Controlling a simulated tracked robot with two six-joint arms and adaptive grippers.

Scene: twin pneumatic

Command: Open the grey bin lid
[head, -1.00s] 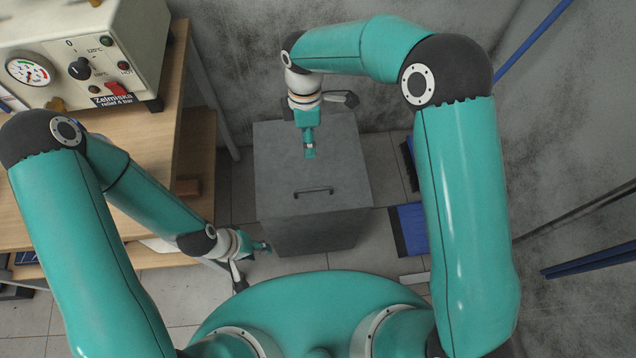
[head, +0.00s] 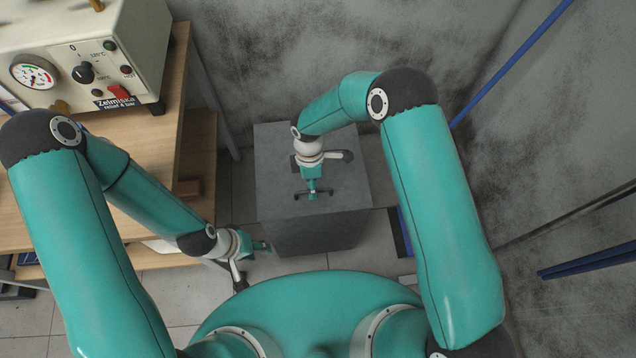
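The grey bin (head: 318,236) stands on the tiled floor with its flat lid (head: 277,180) closed. A dark bar handle (head: 300,196) lies near the front edge of the lid. My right gripper (head: 312,196) points down at the handle's middle and covers part of it. Whether its fingers touch or grip the handle is too small to tell. My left gripper (head: 267,247) is to the left of the bin, low near its front left side, and holds nothing that I can see. Its finger opening cannot be made out.
A wooden bench (head: 150,150) with a beige control box (head: 75,50) stands on the left. A grey wall is behind the bin. A blue-and-dark item (head: 403,232) is on the floor to the right, partly behind my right arm. Blue bars (head: 590,258) run along the right wall.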

